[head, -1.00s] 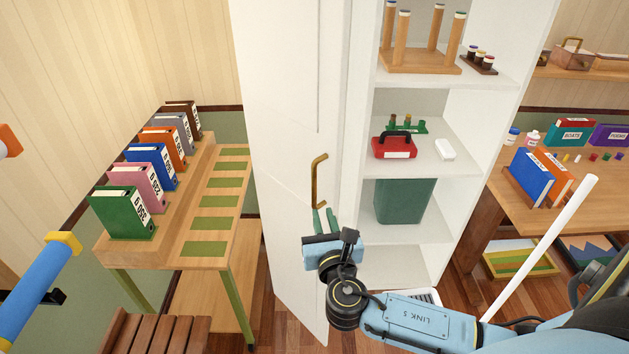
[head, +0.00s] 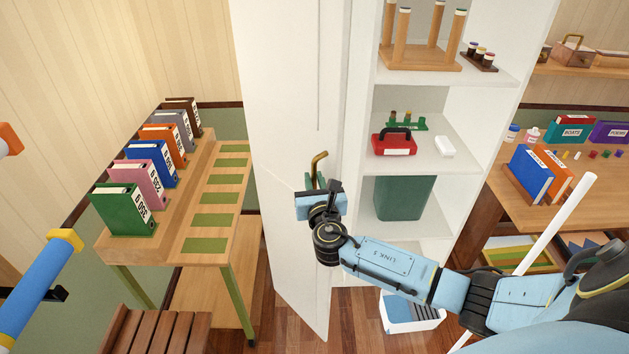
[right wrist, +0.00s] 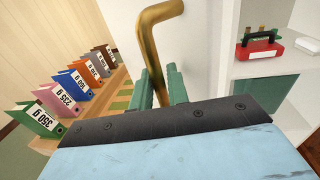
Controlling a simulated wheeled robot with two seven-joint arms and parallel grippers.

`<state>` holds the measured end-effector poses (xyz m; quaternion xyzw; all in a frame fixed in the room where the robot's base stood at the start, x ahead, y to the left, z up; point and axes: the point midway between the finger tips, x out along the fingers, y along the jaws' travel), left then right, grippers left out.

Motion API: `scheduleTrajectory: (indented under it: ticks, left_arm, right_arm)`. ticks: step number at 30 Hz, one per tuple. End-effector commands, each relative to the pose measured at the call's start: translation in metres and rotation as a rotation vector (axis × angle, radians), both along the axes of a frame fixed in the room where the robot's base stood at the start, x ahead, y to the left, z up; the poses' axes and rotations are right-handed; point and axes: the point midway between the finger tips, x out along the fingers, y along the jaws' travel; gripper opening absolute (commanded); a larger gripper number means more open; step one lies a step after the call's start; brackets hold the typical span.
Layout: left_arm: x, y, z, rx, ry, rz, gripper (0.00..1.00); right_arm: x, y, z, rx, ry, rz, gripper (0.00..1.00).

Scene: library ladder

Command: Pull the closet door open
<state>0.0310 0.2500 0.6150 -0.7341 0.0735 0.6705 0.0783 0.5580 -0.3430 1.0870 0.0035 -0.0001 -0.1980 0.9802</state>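The white closet door (head: 285,150) stands open to the left of the closet's shelves, and the inside shows. Its brass handle (head: 316,168) is on the door's face near the right edge; the right wrist view shows it large (right wrist: 155,45). My right gripper (head: 315,183) is at the lower part of the handle. In the right wrist view its two green fingers (right wrist: 160,88) lie on either side of the bar, very close to it. I cannot tell whether they press on it. My left gripper is not in view.
The closet shelves hold a red toolbox (head: 394,144), a green bin (head: 405,196) and a wooden stool (head: 420,58). A bench with several binders (head: 125,210) stands left of the door. A white pole (head: 550,235) leans at the right. Wooden floor shows below the door.

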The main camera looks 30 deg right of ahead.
Motion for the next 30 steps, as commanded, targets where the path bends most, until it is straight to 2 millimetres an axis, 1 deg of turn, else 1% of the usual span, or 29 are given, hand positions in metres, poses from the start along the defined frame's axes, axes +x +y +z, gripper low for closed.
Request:
scheduleTrajectory:
  ticks: [1, 2, 5, 13, 17, 20, 23, 26, 30]
  left_arm:
    - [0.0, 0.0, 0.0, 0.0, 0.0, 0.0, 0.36]
    - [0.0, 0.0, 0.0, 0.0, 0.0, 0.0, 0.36]
    - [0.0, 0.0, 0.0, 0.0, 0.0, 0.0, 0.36]
    - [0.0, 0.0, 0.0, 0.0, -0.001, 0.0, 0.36]
    - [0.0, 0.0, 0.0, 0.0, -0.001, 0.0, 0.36]
    - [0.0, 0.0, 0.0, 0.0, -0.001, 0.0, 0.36]
    - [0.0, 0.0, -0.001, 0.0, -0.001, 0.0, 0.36]
    - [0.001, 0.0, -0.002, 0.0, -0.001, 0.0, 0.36]
    - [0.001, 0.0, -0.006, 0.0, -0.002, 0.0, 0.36]
  right_arm:
    - [0.0, 0.0, 0.0, 0.0, 0.0, 0.0, 0.17]
    - [0.0, 0.0, 0.0, 0.0, 0.0, 0.0, 0.14]
    - [0.0, 0.0, 0.0, 0.0, 0.0, 0.0, 0.01]
    - [0.0, 0.0, 0.0, 0.0, 0.0, 0.0, 0.0]
    - [0.0, 0.004, 0.0, 0.001, 0.0, -0.007, 0.0]
    - [-0.001, 0.012, 0.0, 0.004, 0.0, -0.025, 0.0]
    - [-0.001, 0.025, -0.001, 0.006, 0.0, -0.058, 0.0]
    - [0.0, 0.045, 0.0, 0.008, -0.001, -0.11, 0.0]
    - [0.001, 0.075, -0.001, 0.009, 0.0, -0.217, 0.0]
